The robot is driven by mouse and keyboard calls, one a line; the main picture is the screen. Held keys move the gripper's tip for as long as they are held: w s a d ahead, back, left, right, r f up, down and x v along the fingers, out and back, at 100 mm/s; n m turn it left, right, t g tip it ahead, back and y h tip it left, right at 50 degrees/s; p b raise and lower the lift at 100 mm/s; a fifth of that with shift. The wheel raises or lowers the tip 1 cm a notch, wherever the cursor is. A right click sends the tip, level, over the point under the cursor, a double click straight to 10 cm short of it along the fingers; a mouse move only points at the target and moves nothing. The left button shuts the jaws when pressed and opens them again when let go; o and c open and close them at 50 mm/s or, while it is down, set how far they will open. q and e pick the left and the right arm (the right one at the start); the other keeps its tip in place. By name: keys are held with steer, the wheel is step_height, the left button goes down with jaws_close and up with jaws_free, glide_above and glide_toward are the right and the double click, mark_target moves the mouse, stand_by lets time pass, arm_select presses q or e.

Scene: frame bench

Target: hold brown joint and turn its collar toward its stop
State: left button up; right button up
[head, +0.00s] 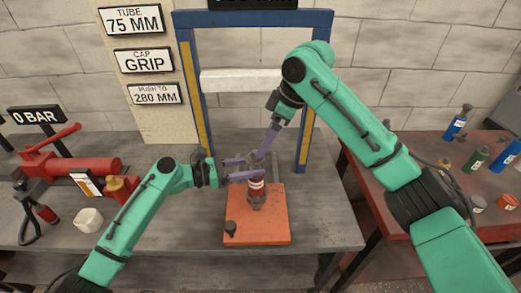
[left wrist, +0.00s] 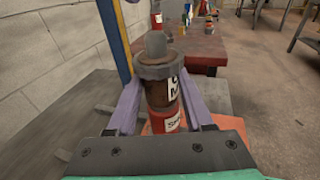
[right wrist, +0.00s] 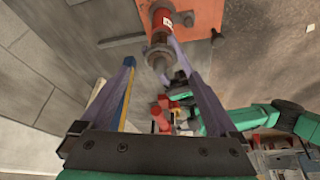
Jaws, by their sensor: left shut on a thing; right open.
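The brown joint (left wrist: 157,96) stands upright on a red labelled base (left wrist: 166,122), with a grey collar (left wrist: 160,70) and a rounded grey top above it. In the head view the joint assembly (head: 257,188) rises from an orange plate (head: 262,228). My left gripper (head: 256,168) is shut on the joint from the left, its purple fingers on both sides just below the collar. My right gripper (head: 264,150) is open above the joint, pointing down.
A blue frame (head: 325,80) with a white crossbar stands behind the plate. A red pump (head: 75,166) and a white block (head: 88,220) are on the bench at left. Bottles (head: 476,160) stand on the red table at right. Bench right of the plate is clear.

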steer(key=v, duration=0.6)
steer(key=shift+d, duration=0.1)
arm_select(q)
steer(key=o, duration=1.1)
steer(key=shift+c, duration=0.2)
steer(key=shift+a, duration=0.1)
